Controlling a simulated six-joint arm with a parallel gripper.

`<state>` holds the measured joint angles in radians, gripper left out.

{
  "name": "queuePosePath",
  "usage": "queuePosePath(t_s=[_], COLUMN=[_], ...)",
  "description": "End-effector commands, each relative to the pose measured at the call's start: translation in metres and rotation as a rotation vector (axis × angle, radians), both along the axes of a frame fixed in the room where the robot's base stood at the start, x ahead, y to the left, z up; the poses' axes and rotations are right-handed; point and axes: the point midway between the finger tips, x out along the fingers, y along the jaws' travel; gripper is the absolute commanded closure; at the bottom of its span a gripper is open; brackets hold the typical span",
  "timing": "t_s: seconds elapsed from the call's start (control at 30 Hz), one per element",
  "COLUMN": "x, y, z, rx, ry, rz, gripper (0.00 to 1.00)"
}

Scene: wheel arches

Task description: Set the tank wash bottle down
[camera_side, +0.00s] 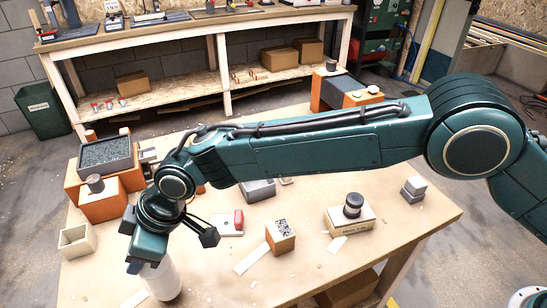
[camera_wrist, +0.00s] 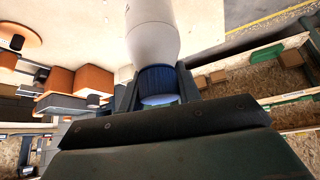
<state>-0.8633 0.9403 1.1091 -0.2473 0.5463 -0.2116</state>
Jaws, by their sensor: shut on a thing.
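The tank wash bottle (camera_side: 165,284) is white and hangs below my gripper (camera_side: 148,264) at the table's near left in the side view. In the wrist view the bottle (camera_wrist: 152,38) runs up from between my fingers, and its blue cap (camera_wrist: 157,80) sits between them. My gripper (camera_wrist: 158,88) is shut on the bottle at the blue cap end. The bottle looks slightly tilted in the side view. I cannot tell whether its base touches the table.
The wooden table (camera_side: 330,275) has free room at its front right. An open pale box (camera_side: 77,241) stands left of the bottle. An orange-and-grey fixture (camera_side: 98,200) stands behind it. A speckled-top block (camera_side: 281,238) and a black-capped block (camera_side: 349,215) are to the right.

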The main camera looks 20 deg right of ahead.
Motion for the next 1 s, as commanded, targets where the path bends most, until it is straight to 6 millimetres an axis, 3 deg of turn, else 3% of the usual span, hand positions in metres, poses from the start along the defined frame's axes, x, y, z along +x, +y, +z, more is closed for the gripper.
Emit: queuePosePath(t_s=[0.2,0.67,0.7,0.8,1.0], x=[0.000,0.000,0.000,0.000,0.000], y=[0.000,0.000,0.000,0.000,0.000], z=[-0.021,-0.026,-0.027,-0.027,-0.027], rx=[0.001,0.001,0.000,0.000,0.000], ry=[-0.002,-0.002,-0.001,-0.001,-0.001], rz=[0.000,0.000,0.001,0.001,0.001], gripper=[1.00,1.00,0.65,0.45,0.45])
